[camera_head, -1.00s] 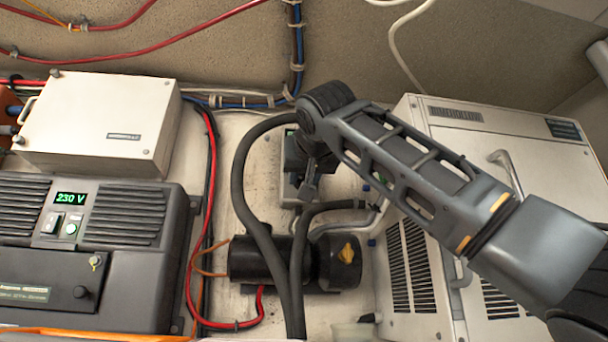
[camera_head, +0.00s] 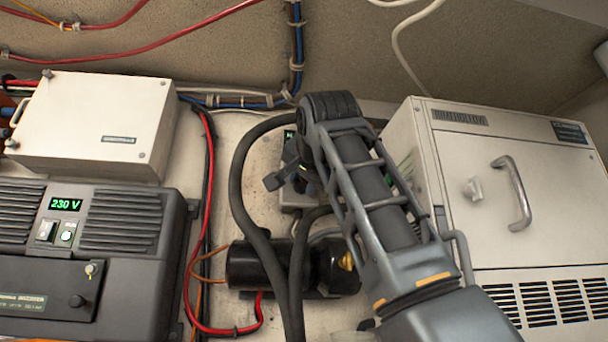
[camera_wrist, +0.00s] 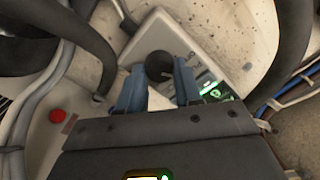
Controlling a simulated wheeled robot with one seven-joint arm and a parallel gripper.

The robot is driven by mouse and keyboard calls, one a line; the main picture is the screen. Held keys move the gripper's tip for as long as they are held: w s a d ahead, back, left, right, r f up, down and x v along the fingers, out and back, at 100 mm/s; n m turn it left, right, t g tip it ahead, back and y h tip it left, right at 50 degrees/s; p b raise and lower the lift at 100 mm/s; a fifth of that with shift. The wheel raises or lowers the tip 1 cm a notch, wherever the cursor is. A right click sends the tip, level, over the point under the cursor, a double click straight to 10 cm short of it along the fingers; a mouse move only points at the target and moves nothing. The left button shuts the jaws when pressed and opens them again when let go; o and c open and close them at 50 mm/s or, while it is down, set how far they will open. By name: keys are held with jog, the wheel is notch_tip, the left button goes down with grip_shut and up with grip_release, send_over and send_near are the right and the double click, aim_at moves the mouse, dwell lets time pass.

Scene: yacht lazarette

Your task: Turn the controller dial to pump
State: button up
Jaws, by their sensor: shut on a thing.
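The controller (camera_wrist: 205,45) is a pale grey box on the back panel, with a lit green display (camera_wrist: 212,92) and a dark round dial (camera_wrist: 159,66) on its face. In the wrist view my gripper (camera_wrist: 158,76) has its two blue-grey fingers on either side of the dial, shut on it. The dial's pointer and the position labels cannot be read.
A black cylindrical pump (camera_head: 255,264) lies below the controller, with black hoses (camera_head: 243,195) looping past it. A white cabinet (camera_head: 480,230) with a handle stands to the right. A dark 230 V inverter (camera_head: 120,245) and a white box (camera_head: 95,125) are at left.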

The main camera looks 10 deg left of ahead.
jog(key=shift+m, duration=0.5)
jog(key=o, duration=1)
jog(key=shift+o, duration=0.2)
jog(key=b+v, duration=0.1)
jog(key=v, duration=0.6)
jog(key=shift+s, duration=0.4)
jog(key=shift+d+r, duration=0.15)
